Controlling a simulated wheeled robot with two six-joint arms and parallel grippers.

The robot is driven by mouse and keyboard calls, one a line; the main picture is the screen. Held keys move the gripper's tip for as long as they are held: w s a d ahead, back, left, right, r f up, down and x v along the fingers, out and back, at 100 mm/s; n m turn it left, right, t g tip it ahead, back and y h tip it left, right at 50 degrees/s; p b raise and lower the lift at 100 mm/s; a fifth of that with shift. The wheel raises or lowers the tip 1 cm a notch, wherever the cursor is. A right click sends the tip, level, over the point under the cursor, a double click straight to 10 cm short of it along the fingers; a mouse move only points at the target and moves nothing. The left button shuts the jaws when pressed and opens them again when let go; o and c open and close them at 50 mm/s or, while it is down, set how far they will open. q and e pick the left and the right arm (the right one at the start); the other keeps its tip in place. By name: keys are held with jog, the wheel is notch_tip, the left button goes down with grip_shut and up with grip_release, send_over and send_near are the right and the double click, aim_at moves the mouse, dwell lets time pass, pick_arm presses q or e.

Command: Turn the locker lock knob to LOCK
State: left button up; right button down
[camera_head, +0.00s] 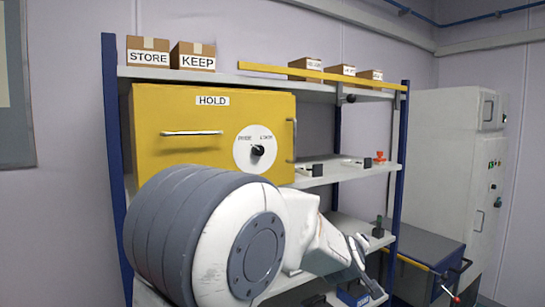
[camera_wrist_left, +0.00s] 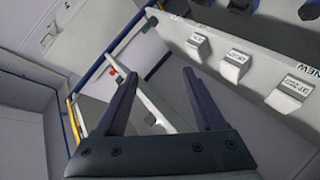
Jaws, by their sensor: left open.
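The yellow locker (camera_head: 210,115), labelled HOLD, sits on the shelf unit. A round white dial plate (camera_head: 243,158) on its front carries a small black knob (camera_head: 258,150). The plate has a label at its upper left and another at its upper right; both are too small to read surely, and I cannot tell which one the knob points to. My left gripper (camera_head: 362,262) is below and right of the locker, well apart from the knob. In the left wrist view its two fingers (camera_wrist_left: 160,88) are spread with nothing between them. The knob is not visible there. My right gripper is not in view.
My left arm crosses in front of the lower shelves and hides the locker's bottom edge. Boxes labelled STORE (camera_head: 148,52) and KEEP (camera_head: 192,57) stand on the top shelf. A yellow bar (camera_head: 322,75) runs along that shelf's right part. A grey cabinet (camera_head: 440,160) stands at right.

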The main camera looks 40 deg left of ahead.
aim_at(261, 150)
pick_arm(q)
jog(key=a+r+n+y, duration=0.6)
jog(key=r+n, duration=0.3)
jog(key=r, duration=0.1)
jog(key=a+r+n+y, duration=0.6)
jog(key=r+n, duration=0.4)
jog(key=s+a+r+n+g+y, duration=0.25)
jog(key=s+a+n+g, duration=0.3)
jog(key=n+g, duration=0.35)
jog(key=shift+n+t, duration=0.5)
jog(key=shift+t, duration=0.2)
jog(key=p+x, duration=0.4)
jog(key=x, duration=0.4)
jog(key=shift+w+a, duration=0.1)
jog(key=shift+w, duration=0.05)
jog(key=shift+w+a+f, duration=0.15)
jog(key=shift+w+a, duration=0.05)
jog(key=shift+a, duration=0.3)
grip_shut()
